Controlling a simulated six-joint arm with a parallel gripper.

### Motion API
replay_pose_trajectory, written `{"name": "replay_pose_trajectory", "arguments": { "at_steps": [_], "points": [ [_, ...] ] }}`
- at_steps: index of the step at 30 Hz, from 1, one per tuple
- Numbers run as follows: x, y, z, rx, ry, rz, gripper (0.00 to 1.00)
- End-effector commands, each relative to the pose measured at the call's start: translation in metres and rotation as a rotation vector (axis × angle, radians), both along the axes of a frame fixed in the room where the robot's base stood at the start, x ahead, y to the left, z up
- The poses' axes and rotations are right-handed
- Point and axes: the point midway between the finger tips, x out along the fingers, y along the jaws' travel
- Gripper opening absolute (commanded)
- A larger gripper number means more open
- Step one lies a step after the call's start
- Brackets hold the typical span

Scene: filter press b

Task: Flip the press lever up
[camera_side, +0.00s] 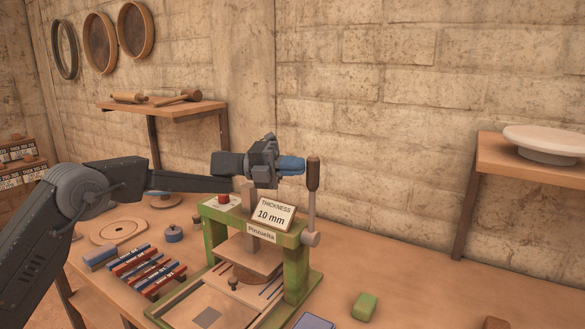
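My gripper (291,165) is above the press, just left of the lever's handle. Its blue fingers point right and their tips look close to or against the handle; I cannot tell whether they touch it. The fingers overlap in this view, so their opening is hidden.
A "THICKNESS 10 mm" sign (273,213) and a red button (223,199) are on top of the press. Red and blue bars (150,272) lie left of it. A green block (364,306) lies at right, with bare table around it.

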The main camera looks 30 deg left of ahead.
Motion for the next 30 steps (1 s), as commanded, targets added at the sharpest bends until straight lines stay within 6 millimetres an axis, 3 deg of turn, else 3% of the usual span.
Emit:
{"name": "replay_pose_trajectory", "arguments": {
  "at_steps": [13, 20, 23, 30],
  "points": [
    [0.000, -0.002, 0.005, -0.003, -0.011, 0.011, 0.00],
    [-0.020, 0.010, 0.004, -0.003, -0.007, 0.009, 0.00],
    [-0.035, 0.018, 0.004, -0.003, -0.005, 0.007, 0.00],
    [-0.052, 0.072, 0.002, -0.003, -0.003, 0.010, 0.00]
  ]
}}
